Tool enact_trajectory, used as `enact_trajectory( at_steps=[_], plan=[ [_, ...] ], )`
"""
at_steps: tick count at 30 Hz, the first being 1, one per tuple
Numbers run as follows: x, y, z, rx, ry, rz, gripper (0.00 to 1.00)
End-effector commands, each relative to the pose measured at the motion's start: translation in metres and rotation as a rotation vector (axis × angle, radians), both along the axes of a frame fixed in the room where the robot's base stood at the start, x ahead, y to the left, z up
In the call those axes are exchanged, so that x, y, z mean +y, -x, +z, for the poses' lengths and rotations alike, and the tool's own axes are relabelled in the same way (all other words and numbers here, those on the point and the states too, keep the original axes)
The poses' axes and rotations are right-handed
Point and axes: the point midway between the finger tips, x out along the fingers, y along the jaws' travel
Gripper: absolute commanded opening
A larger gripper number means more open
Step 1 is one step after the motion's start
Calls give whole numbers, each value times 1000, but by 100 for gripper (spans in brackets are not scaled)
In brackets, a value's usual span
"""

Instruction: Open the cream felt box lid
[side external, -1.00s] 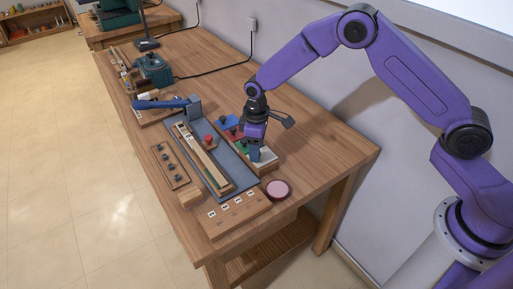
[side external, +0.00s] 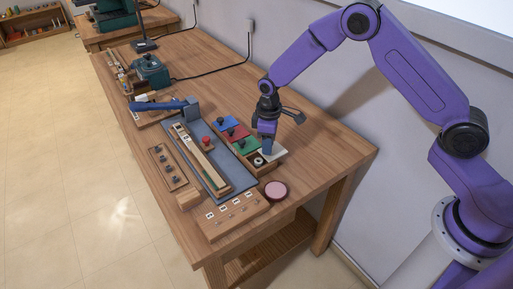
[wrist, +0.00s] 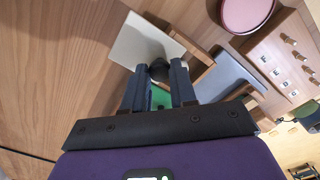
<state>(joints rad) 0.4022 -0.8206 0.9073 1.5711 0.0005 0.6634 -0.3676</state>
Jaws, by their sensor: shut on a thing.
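The cream lid (side external: 274,155) is a pale square plate with a dark knob (wrist: 158,70). My gripper (side external: 267,149) is shut on that knob, with a finger on each side of it in the wrist view (wrist: 158,88). The lid (wrist: 138,42) sits off to the wall side of the felt box's (side external: 266,170) end compartment. That compartment is at least partly uncovered, and a small round light-and-dark item (side external: 258,161) shows in it. I cannot tell how high the lid is above the box or table.
Green (side external: 245,145), red (side external: 236,133) and blue (side external: 223,124) lids lie along the same box. A pink round tin (side external: 276,190) stands near the box's front end. A grey mat with a long key piece (side external: 202,158) lies to the left. The table toward the wall (side external: 325,150) is clear.

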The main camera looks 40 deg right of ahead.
Motion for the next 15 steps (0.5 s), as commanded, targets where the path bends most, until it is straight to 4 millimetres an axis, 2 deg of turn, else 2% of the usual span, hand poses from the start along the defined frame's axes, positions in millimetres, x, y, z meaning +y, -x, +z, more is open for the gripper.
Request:
enact_trajectory(
  at_steps=[1, 4, 13, 14, 15],
  plan=[
    [-10, 0, 0, 1, 1, -4, 0],
    [-20, 0, 1, 0, 0, -3, 0],
    [-21, 0, 0, 0, 0, 0, 0],
    [-21, 0, 0, 0, 0, 0, 33],
    [-21, 0, 0, 0, 0, 0, 46]
  ],
)
